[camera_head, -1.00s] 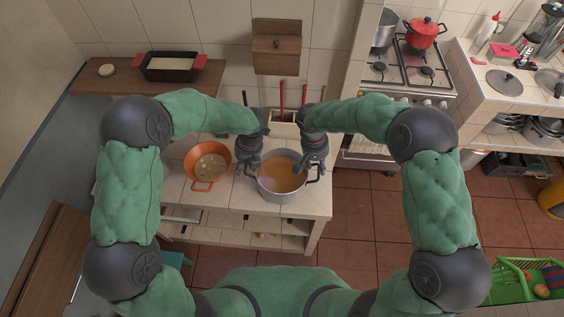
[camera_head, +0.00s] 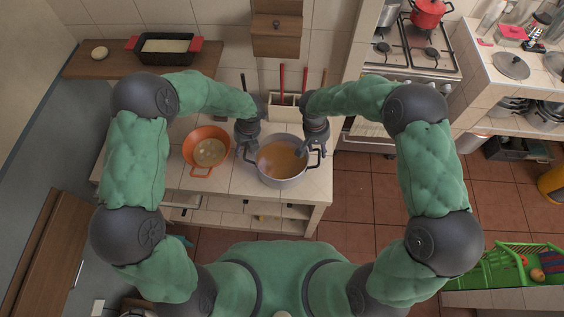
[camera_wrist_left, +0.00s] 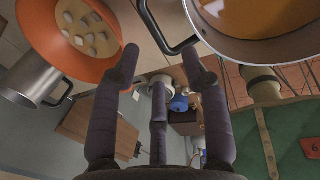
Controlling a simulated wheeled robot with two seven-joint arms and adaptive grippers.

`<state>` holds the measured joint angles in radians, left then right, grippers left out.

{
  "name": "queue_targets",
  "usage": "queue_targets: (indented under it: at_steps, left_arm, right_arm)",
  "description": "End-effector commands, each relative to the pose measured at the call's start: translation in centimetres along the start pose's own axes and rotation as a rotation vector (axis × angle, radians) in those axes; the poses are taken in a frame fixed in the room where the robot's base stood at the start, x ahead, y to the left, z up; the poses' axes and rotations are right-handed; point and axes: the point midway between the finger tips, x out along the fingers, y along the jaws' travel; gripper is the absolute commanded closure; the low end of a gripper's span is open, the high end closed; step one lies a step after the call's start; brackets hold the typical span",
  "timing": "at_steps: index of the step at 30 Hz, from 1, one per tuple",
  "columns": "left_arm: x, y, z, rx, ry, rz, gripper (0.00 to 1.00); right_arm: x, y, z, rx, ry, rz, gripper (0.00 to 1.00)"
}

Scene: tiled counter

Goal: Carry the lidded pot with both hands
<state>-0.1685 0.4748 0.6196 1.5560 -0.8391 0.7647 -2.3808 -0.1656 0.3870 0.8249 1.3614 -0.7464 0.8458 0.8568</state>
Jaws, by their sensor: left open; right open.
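A grey two-handled pot (camera_head: 265,176) of orange liquid stands on the tiled counter; no lid shows on it. My left gripper (camera_head: 243,145) is at its left handle, open. In the left wrist view, my open left gripper (camera_wrist_left: 162,62) has its fingertips just below and around the dark handle (camera_wrist_left: 160,32) of the pot (camera_wrist_left: 235,48); I cannot tell whether they touch. My right gripper (camera_head: 309,150) is open at the pot's right side, its fingers overlapping the rim and right handle in the picture. A red lidded pot (camera_head: 428,12) sits on the stove.
An orange pan (camera_head: 222,136) stands close left of the grey pot. A utensil box (camera_head: 284,108) is behind it. A loose lid (camera_head: 512,65) lies on the right counter. The counter's front edge (camera_head: 250,203) is near the pot.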

Motion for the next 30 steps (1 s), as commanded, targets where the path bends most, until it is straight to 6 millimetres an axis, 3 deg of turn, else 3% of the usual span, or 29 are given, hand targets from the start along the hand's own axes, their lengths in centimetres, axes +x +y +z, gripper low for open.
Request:
queue_targets:
  at_steps: [6,12,25,26,30]
  left_arm:
    - [3.6,0.0,-0.1,0.000,0.002,-0.001,0.55]
    - [5.6,0.0,0.0,0.000,0.000,0.000,0.55]
    - [6.2,0.0,0.0,0.000,0.000,-0.001,0.55]
    - [6.2,0.0,0.0,0.000,0.000,-0.001,0.60]
    - [6.2,0.0,0.0,0.000,0.000,-0.001,1.00]
  right_arm:
    - [3.6,0.0,0.1,0.000,-0.003,0.000,0.54]
    - [5.6,0.0,0.0,-0.001,-0.001,0.000,0.54]
    - [6.2,0.0,0.0,0.000,0.001,0.000,0.54]
    - [6.2,0.0,0.0,0.000,0.001,0.000,0.60]
    - [6.2,0.0,0.0,0.000,0.001,0.000,0.99]
